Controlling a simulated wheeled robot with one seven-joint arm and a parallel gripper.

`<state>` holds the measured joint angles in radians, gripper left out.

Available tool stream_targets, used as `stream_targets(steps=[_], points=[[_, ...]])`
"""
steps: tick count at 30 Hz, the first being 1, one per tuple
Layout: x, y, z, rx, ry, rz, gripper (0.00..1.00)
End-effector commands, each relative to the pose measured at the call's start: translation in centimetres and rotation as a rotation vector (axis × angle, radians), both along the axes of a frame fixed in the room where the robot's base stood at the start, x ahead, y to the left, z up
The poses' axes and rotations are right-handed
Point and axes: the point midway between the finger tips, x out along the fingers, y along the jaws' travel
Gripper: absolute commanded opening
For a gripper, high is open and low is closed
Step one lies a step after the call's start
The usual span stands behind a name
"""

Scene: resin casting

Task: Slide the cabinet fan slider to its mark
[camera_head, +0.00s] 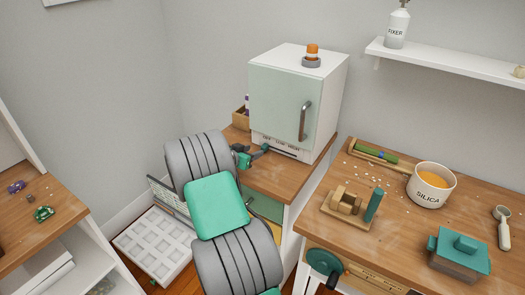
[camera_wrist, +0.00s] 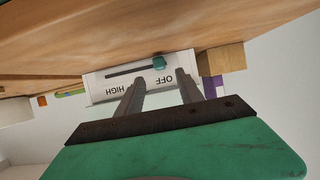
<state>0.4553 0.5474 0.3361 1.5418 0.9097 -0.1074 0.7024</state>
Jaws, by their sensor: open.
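The pale green and white cabinet (camera_head: 281,98) stands on a wooden bench at the back. Its lower front panel (camera_head: 287,150) carries the fan slider's slot and labels. In the wrist view, which is upside down, the panel (camera_wrist: 105,88) shows OFF and HIGH. The teal slider knob (camera_wrist: 159,62) sits at the OFF end of its dark slot. My gripper (camera_wrist: 159,80) is open, its two dark fingers spread to either side of the knob's line and pointing at the panel. In the head view my gripper (camera_head: 264,149) is at the panel's left part; the knob cannot be made out there.
An orange-topped item (camera_head: 312,54) stands on the cabinet. A wooden box (camera_head: 240,117) is left of it. A white grid tray (camera_head: 155,245) lies at lower left.

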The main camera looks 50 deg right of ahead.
Motion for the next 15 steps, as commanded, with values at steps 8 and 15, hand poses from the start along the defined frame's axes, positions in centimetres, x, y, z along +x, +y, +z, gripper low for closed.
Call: stream_targets(steps=[8,15], points=[[0.1,-4.2,-1.6,-0.009,-0.002,-0.009,0.44],[0.6,-7.2,-2.8,-0.010,-0.002,-0.005,0.44]])
